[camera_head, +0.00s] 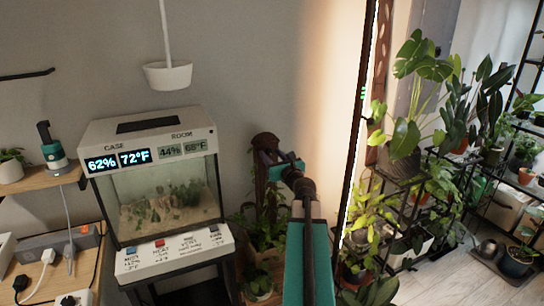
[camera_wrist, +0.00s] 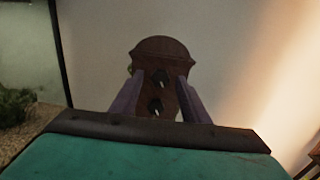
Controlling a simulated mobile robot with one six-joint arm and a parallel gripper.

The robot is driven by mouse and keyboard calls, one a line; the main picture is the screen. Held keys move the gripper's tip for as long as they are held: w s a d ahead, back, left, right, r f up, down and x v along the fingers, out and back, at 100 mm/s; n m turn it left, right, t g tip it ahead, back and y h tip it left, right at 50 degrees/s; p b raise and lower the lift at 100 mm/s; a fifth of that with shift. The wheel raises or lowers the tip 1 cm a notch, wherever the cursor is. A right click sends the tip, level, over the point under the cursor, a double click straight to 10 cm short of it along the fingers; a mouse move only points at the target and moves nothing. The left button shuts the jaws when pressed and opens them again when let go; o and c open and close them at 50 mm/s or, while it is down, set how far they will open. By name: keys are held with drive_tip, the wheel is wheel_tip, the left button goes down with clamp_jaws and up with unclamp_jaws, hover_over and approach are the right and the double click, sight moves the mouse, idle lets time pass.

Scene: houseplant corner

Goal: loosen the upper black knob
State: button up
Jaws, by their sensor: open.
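A dark wooden post with a rounded top (camera_wrist: 160,48) stands ahead of my gripper in the wrist view, and it also shows in the head view (camera_head: 264,142). The upper black knob (camera_wrist: 160,77) is on its face, with a lower black knob (camera_wrist: 156,105) below it. My gripper (camera_wrist: 161,82) is open, with one finger on each side of the knobs in the picture. A gap shows between each finger and the upper knob. I cannot tell how far the fingertips are from the post. In the head view my arm hides part of the post.
A glass terrarium case (camera_head: 205,139) with lit displays stands to the left. A white hanging pot (camera_head: 168,76) is above it. Leafy plants (camera_head: 262,238) surround the post's lower part. A dark upright frame edge (camera_head: 361,110) and shelves of plants stand to the right.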

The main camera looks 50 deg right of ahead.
drive_tip(key=c, duration=1.1)
drive_tip(key=shift+o, duration=0.2)
